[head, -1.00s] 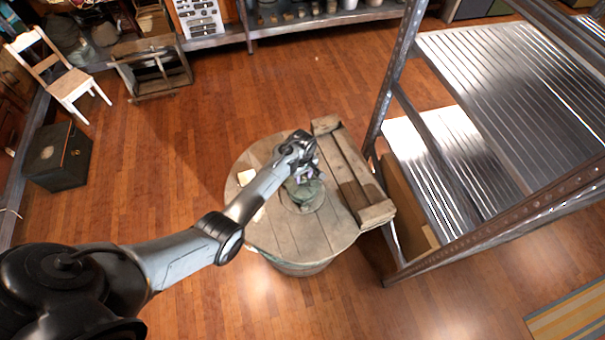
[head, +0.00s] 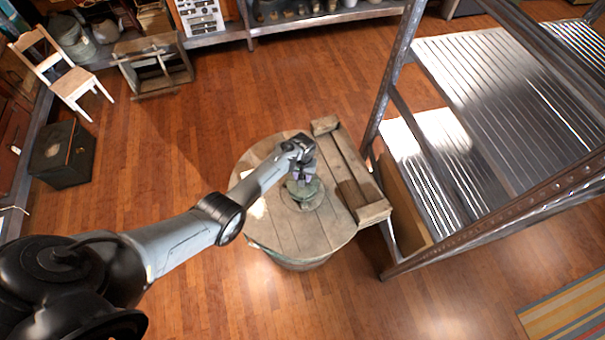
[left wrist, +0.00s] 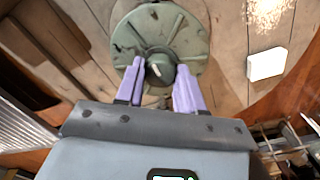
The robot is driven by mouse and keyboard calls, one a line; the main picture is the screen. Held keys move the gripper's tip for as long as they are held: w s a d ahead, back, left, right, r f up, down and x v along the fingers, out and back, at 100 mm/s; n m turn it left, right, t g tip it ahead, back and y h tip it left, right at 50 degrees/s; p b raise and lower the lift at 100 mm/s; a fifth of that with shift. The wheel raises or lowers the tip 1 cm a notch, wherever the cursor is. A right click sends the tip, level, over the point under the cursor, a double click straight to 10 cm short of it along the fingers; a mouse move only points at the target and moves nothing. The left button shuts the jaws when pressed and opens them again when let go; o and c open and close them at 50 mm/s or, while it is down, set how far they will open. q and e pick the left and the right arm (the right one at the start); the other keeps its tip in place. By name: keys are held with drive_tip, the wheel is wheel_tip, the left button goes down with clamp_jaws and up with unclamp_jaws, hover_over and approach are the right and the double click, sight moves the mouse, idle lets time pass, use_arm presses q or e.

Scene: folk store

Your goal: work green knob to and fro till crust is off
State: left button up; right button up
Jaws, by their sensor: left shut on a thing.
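A round, ribbed green metal body (left wrist: 185,28) lies on the wooden barrel top, and it also shows in the head view (head: 301,190). A dark green knob (left wrist: 160,71) with a pale mark stands at its middle. My left gripper (left wrist: 160,68) is shut on the knob, with one purple finger on each side. In the head view the gripper (head: 303,178) comes down over the green body and hides the knob. I cannot make out crust on the knob. My right gripper is not in view.
The round barrel top (head: 300,240) carries a slatted wooden crate (head: 350,170) at its right. A small white block (left wrist: 266,64) and a pale grainy patch (left wrist: 268,10) lie beside the green body. A metal shelf rack (head: 390,130) stands close on the right. Open floor lies left.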

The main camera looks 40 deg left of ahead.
use_arm(q)
drive_tip(key=shift+m, duration=0.5)
drive_tip(key=o, duration=1)
drive_tip(key=shift+o, duration=0.2)
drive_tip(key=shift+r+p, duration=0.4)
drive_tip(key=shift+r, duration=0.25)
wheel_tip(320, 180, up, 10)
drive_tip(key=p, duration=0.2)
drive_tip(key=shift+f, duration=0.25)
drive_tip(key=shift+s+f, duration=0.1)
